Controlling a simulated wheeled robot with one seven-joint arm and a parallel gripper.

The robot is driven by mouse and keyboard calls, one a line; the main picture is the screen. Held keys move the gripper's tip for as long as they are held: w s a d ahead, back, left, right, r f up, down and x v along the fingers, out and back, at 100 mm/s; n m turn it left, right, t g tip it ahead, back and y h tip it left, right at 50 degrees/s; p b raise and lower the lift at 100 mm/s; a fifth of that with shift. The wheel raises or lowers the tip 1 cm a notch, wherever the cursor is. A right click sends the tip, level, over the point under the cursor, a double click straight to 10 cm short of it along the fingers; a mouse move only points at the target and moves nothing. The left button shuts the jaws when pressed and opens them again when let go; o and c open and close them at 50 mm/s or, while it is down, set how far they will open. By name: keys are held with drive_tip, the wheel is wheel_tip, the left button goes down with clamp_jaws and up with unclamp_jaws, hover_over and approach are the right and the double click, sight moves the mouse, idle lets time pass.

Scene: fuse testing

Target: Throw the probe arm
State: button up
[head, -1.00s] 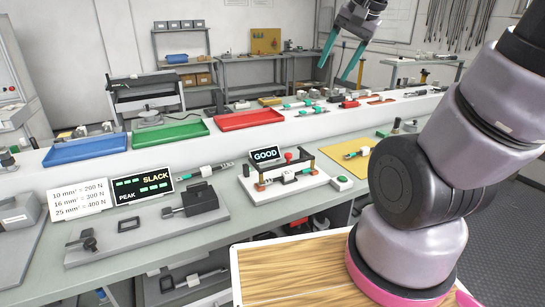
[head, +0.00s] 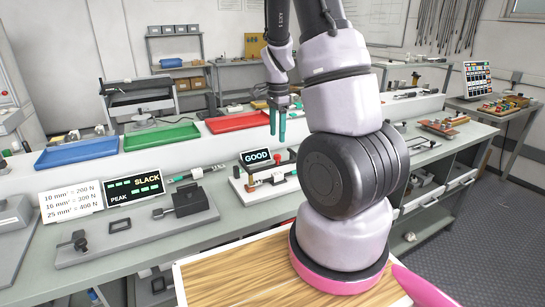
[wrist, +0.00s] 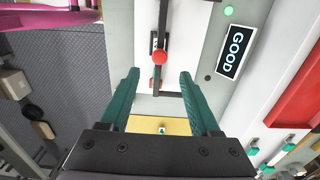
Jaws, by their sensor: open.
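The probe arm (wrist: 161,22) shows in the wrist view as a dark bar with a red ball knob (wrist: 160,57). It belongs to a white test fixture (head: 240,190) on the bench, beside a display reading GOOD (head: 257,156). That display also shows at the right in the wrist view (wrist: 234,52). My gripper (head: 277,121) hangs above the fixture with its teal fingers pointing down. In the wrist view, my gripper (wrist: 158,75) is open and empty, and the red knob appears between the fingertips. I cannot tell the height gap exactly.
Blue (head: 78,153), green (head: 162,136) and red (head: 237,122) trays line the raised shelf behind. A SLACK display (head: 134,188) and a grey pull fixture (head: 140,230) stand to the left. A wooden-topped surface (head: 235,270) is in front.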

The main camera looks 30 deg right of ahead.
sight(277, 155)
wheel_tip(277, 155, down, 9)
drive_tip(key=shift+f, duration=0.15)
drive_tip(key=shift+c, duration=0.3)
clamp_jaws()
idle(1.3)
